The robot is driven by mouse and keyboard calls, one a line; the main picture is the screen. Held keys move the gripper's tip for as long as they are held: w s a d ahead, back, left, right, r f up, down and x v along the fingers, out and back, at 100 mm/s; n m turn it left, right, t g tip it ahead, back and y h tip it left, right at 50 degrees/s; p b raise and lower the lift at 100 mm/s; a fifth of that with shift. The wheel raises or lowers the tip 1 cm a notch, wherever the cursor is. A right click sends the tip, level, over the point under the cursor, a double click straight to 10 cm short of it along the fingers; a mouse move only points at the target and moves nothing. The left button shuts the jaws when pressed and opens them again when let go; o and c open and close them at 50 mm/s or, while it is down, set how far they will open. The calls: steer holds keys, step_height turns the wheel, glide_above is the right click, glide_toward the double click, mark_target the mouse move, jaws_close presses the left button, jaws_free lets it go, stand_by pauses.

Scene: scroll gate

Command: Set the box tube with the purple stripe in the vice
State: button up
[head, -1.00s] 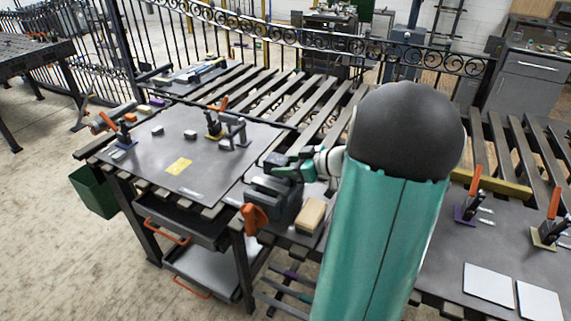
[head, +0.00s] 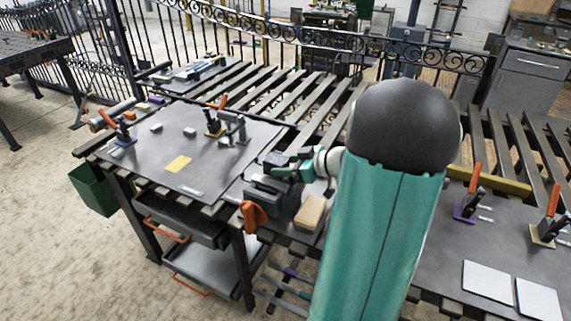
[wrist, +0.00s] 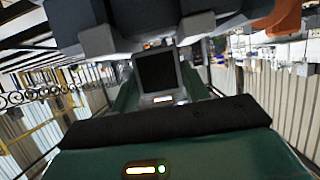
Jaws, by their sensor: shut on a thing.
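My gripper (head: 286,171) is at the vice (head: 272,200), over its jaws at the back. The vice is dark grey with an orange handle (head: 254,216). In the wrist view my gripper (wrist: 158,88) is shut on a dark box tube (wrist: 157,70), seen end-on as a square. No purple stripe shows on this face. Dark blocks, likely the vice (wrist: 130,28), fill the top of the wrist view close to the tube. My arm and gripper hide most of the tube in the head view, so I cannot tell whether it sits between the jaws.
A wooden block (head: 310,212) lies right of the vice. A grey plate (head: 215,160) to the left carries toggle clamps and small blocks. Bars, one with a purple mark (head: 291,271), are low under the table. Clamps (head: 467,205) and white plates (head: 489,280) are at right.

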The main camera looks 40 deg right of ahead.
steer(key=shift+f, duration=0.75)
stand_by(0.3)
steer(key=o, duration=1.2)
steer(key=shift+o, duration=0.2)
steer(key=v, duration=1.3)
steer(key=shift+s+r, duration=0.2)
steer(key=shift+s, duration=0.15)
steer(key=shift+d, duration=0.1)
